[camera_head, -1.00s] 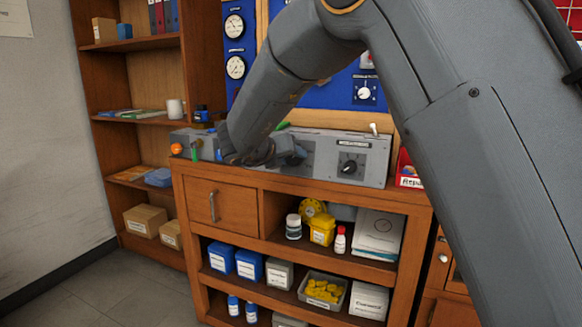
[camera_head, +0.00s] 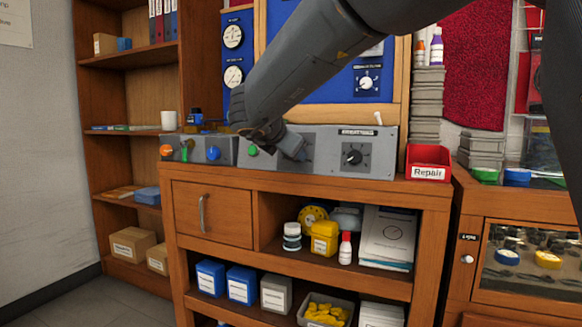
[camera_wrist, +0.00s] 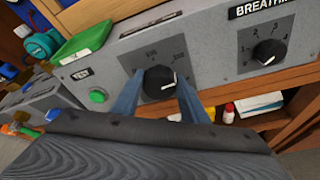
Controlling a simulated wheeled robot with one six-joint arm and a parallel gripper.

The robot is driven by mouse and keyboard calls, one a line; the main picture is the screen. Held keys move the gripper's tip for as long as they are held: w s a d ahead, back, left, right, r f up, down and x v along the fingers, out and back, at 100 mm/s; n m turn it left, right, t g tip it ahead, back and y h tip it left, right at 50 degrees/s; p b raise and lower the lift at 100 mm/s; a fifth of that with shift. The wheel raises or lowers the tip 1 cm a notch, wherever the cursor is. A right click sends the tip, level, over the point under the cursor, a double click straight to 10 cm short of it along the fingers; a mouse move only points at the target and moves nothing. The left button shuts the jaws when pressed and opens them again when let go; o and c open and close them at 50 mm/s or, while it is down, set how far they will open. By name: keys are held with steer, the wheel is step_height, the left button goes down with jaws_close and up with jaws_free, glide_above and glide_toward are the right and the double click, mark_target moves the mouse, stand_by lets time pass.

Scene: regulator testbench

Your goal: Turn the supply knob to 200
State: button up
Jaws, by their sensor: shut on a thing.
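A black knob (camera_wrist: 160,82) with a white mark on its face sits on the grey console's front panel in the wrist view. My gripper (camera_wrist: 160,98) is shut on this knob, with one blue-grey finger on each side. In the head view my gripper (camera_head: 294,146) is at the front of the grey console (camera_head: 322,155) and hides the knob.
A second black knob (camera_head: 352,157) under a dark label is to the right on the console. A green button (camera_wrist: 97,96) is left of the held knob. A red Repair bin (camera_head: 429,162) stands at the console's right end. A wooden shelf with bottles is below.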

steer(key=m+b, duration=0.2)
steer(key=b, duration=0.2)
steer(key=f+m+b, duration=0.1)
steer(key=m+b, duration=0.1)
steer(key=b, duration=0.2)
steer(key=shift+d+t+y, duration=0.1)
steer(key=shift+t+y, duration=0.3)
steer(key=m+b, duration=0.2)
steer(key=b, duration=0.2)
steer(key=shift+r, duration=0.15)
steer(key=shift+s+r+t+b, duration=0.1)
steer(key=shift+t+b, duration=0.2)
steer(key=shift+b, duration=0.3)
steer(key=o, duration=1.1)
steer(key=shift+r, duration=0.1)
steer(key=shift+p+v, duration=1.2)
steer(key=shift+v, duration=2.7)
